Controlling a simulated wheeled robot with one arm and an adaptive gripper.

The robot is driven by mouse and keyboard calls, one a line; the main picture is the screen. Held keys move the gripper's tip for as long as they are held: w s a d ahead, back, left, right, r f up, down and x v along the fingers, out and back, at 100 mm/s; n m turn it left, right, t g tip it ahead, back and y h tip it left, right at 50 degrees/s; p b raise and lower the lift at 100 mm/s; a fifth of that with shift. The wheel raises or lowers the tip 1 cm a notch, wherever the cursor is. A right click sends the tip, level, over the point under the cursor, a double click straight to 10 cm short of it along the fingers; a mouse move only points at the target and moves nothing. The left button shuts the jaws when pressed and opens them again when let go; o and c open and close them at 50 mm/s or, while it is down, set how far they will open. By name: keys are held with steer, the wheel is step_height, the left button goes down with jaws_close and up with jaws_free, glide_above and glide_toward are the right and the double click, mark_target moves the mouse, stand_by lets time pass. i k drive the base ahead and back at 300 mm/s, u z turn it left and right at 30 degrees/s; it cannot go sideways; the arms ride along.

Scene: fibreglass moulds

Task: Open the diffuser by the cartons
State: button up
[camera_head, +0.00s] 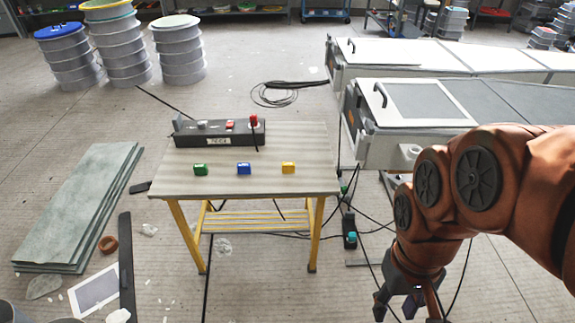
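No part in view can be surely told as the diffuser, and no cartons can be made out. Two long white-grey housings run off to the right. The near housing (352,117) has a framed lid panel (428,101) with a dark handle (380,94), and the panel lies flat and closed. The far housing (335,60) has a similar small handle (351,45) on its top. My gripper (408,308) hangs low at the bottom right, in front of the near housing and apart from it. Its fingers look spread and empty, with the tips near the picture's lower edge.
Cables (275,95) lie on the floor. Grey sheets (85,205) lie left; drums (180,50) stand behind.

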mark_target(393, 103)
steer(key=z, duration=1.4)
steer(key=i, duration=0.9)
steer(key=u, duration=2.65)
